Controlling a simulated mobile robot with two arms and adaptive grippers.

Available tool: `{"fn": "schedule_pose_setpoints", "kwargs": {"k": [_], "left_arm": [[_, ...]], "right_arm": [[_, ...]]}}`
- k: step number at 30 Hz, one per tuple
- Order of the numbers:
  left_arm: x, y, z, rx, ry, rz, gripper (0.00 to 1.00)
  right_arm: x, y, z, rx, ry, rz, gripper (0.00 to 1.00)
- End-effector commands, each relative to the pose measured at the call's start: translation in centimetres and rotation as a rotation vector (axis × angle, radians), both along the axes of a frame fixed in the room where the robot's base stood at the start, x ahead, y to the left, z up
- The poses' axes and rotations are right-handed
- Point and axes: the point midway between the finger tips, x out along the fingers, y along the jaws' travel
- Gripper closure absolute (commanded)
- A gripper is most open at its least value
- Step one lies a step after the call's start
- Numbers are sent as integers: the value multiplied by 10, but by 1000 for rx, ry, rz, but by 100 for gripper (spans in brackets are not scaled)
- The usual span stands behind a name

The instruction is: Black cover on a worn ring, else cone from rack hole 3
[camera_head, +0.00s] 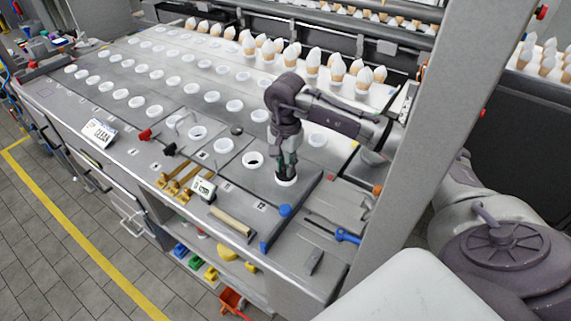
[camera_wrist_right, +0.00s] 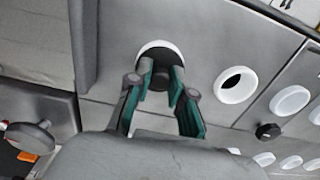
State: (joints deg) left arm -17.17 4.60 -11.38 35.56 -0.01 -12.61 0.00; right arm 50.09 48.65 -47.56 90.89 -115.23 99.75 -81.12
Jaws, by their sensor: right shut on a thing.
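My right gripper (camera_head: 287,172) points down at a white ring (camera_head: 287,181) at the front right of the machine's grey deck. In the right wrist view its green-padded fingers (camera_wrist_right: 161,76) are shut on a black cover (camera_wrist_right: 160,82), seen as a small dark knob between the tips. The white ring (camera_wrist_right: 150,44) shows around and behind the tips; whether the cover touches it is unclear. Beside it is a white ring with a dark open centre (camera_head: 252,160), also in the wrist view (camera_wrist_right: 235,85). My left gripper is not in view.
Rows of white rings (camera_head: 197,132) cover the deck. White-topped cones (camera_head: 337,71) stand in a row at the back. A grey post stands to the right.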

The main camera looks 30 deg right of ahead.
Motion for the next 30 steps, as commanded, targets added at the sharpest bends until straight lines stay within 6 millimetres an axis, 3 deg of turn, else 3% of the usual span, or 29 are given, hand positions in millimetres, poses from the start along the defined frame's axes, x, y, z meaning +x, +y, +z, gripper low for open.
{"fn": "schedule_pose_setpoints", "kwargs": {"k": [8,9,14,23,30], "left_arm": [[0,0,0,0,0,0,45],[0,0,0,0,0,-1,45],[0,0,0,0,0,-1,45],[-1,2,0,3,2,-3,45],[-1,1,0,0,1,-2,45]], "right_arm": [[0,0,0,0,0,0,93],[0,0,0,0,0,0,74],[0,0,0,0,0,0,50],[0,0,2,0,-1,1,50],[1,0,33,1,-5,1,50]]}}
